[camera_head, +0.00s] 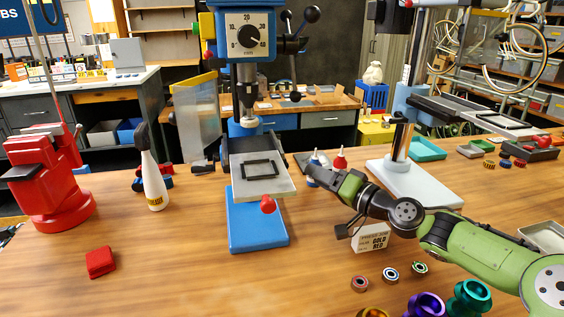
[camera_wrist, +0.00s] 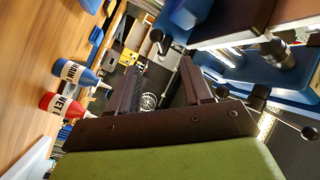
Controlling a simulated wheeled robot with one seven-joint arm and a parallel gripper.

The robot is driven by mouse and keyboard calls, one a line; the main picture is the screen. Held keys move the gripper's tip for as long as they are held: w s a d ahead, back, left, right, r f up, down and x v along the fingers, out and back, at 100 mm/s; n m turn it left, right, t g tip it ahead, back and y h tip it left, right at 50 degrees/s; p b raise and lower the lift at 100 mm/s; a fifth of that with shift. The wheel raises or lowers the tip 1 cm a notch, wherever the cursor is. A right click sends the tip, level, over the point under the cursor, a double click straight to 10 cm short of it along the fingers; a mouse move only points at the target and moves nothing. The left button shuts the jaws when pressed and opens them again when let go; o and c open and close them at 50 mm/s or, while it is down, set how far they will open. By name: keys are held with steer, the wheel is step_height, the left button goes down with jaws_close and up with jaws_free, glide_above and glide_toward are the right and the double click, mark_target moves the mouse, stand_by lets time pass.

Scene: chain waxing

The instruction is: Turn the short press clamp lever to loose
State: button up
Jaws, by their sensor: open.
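The blue press (camera_head: 250,35) stands at the centre with several dark ball-ended handles on its head. I cannot tell for sure which of these is the clamp lever.
Blue-labelled (camera_wrist: 75,74) and red (camera_wrist: 62,104) bottles stand beside my gripper. A second stand on a white base (camera_head: 415,185) is to the right. Small bearings (camera_head: 390,274) and coloured cups (camera_head: 470,298) lie in front. The wooden bench front left is mostly clear.

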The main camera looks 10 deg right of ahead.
steer(key=b+x, duration=0.1)
steer(key=x, duration=1.1)
steer(key=shift+w+a+f, duration=0.1)
steer(key=shift+w+f, duration=0.05)
steer(key=shift+w, duration=0.1)
jaws_close()
